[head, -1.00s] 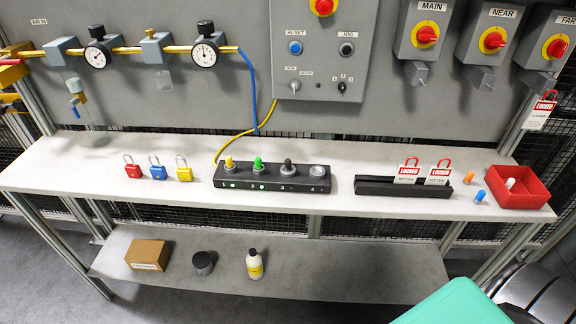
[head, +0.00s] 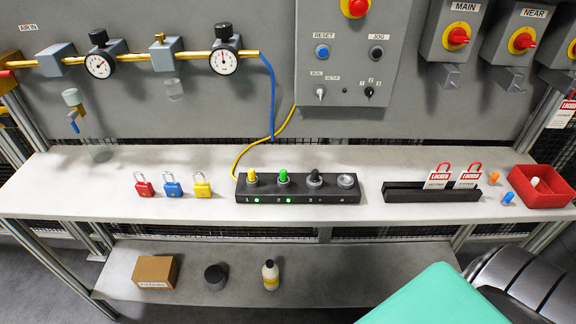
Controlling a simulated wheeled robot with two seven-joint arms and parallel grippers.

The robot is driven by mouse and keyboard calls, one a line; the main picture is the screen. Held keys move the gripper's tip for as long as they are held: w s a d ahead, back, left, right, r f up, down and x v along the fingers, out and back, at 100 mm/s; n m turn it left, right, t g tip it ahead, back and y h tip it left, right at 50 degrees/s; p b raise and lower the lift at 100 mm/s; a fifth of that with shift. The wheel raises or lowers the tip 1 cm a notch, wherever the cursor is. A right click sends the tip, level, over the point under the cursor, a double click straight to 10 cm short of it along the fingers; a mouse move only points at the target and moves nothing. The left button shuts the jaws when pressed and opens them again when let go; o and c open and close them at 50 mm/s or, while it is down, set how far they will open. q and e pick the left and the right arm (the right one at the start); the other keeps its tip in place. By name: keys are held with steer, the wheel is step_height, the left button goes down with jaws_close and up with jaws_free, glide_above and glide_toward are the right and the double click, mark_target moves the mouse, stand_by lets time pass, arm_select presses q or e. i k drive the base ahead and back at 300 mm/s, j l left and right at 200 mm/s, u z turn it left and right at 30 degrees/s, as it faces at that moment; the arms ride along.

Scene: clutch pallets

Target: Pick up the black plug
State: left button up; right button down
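The black plug (head: 314,179) stands upright in position 3 of the dark socket block (head: 270,196) on the bench. A yellow plug (head: 252,177) and a green plug (head: 283,177) stand in positions 1 and 2, each with a lit green light below. Position 4 has a grey round top (head: 346,181) and no coloured plug. Neither of my grippers shows in the head view.
Red, blue and yellow padlocks (head: 173,187) stand left of the block on the bench (head: 105,203). A black rack (head: 410,193) with LOCKED tags and a red bin (head: 545,199) are to the right. A teal shape (head: 438,300) covers the lower right.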

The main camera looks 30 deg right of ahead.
mark_target(315, 173)
steer(key=i+j+z, duration=0.1)
steer(key=z, duration=0.25)
steer(key=i+j+z, duration=0.1)
steer(key=z, duration=0.25)
steer(key=j+z, duration=0.35)
steer(key=i+l, duration=0.05)
steer(key=l, duration=0.05)
